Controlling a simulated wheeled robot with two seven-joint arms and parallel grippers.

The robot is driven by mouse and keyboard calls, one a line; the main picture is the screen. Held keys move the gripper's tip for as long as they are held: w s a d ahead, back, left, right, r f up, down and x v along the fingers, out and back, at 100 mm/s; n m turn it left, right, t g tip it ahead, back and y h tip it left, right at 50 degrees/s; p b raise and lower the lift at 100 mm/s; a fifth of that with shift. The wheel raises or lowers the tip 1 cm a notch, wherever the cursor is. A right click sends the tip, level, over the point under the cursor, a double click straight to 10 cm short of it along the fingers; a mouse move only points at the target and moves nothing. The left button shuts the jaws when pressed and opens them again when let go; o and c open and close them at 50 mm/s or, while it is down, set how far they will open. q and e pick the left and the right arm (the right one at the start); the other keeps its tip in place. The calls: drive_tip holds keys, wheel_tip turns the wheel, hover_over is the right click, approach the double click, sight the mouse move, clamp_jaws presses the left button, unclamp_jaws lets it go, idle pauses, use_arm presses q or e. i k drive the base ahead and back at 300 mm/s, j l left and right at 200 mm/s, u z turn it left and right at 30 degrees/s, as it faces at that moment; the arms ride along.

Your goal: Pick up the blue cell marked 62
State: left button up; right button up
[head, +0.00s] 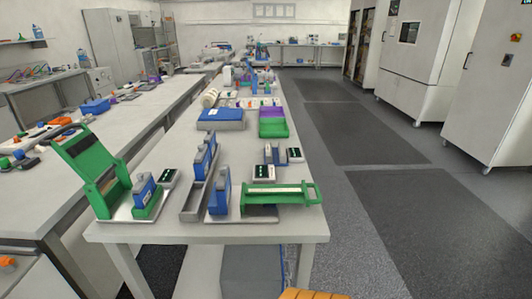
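Several blue cells stand on the near part of the white table. One blue cell (144,191) stands in the green fixture with a raised lid (88,158) at the left. Blue cells (201,164) stand close together at the far part of a grey channel-like rack (194,205). Another blue cell (221,192) stands just right of that rack, beside a green fixture with a handle (285,196). The markings are too small to read, so I cannot tell which cell is 62. Neither of my grippers is in view.
Small dark-faced devices (264,173) stand on the table near the cells. Farther back are a blue-lidded box (221,118) and a green tray (274,128). A second long table (120,120) runs at the left. The floor at the right (365,185) is clear.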

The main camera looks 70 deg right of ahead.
sight(224, 197)
drive_tip(key=j+z, duration=0.1)
drive_tip(key=z, duration=0.35)
drive_tip(key=i+j+z, duration=0.1)
drive_tip(key=z, duration=0.3)
drive_tip(key=j+z, duration=0.2)
drive_tip(key=z, duration=0.25)
drive_tip(key=j+z, duration=0.15)
drive_tip(key=z, duration=0.25)
drive_tip(key=j+z, duration=0.15)
drive_tip(key=z, duration=0.3)
drive_tip(key=j+z, duration=0.15)
drive_tip(key=z, duration=0.3)
